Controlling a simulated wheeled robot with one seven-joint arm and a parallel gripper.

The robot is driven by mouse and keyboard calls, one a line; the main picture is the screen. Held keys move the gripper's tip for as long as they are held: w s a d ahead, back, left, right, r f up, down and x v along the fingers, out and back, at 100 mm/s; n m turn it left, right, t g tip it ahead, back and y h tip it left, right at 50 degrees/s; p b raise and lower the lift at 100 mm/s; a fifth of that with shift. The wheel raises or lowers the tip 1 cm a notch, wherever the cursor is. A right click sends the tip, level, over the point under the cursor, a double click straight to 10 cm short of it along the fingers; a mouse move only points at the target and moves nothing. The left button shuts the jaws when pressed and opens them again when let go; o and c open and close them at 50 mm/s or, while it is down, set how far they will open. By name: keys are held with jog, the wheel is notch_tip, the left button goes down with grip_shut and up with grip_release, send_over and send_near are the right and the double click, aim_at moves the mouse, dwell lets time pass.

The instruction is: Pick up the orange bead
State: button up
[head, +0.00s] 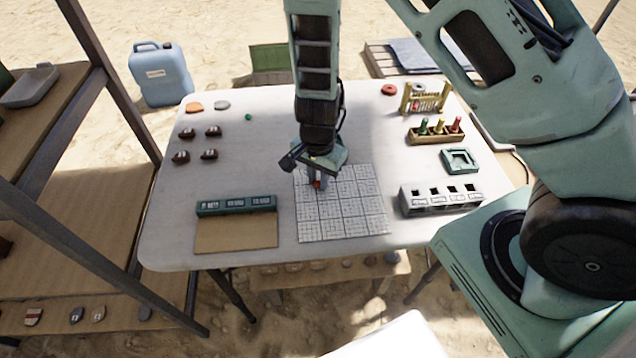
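A small orange-red spot, which looks like the orange bead (317,184), shows at the fingertips of my gripper (318,182). My gripper points down over the upper left part of a white gridded sheet (345,215) on the table. The fingers hide part of the bead. At this size I cannot tell whether they are closed on it or around it, or whether it touches the sheet.
The white table (160,225) also holds a green bead (248,117), several dark lumps (212,131), a green labelled box (236,205), a grey slotted block (440,198), a square green tray (460,160) and a wooden bottle rack (436,135). The table's left middle is clear.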

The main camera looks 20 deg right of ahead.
grip_shut()
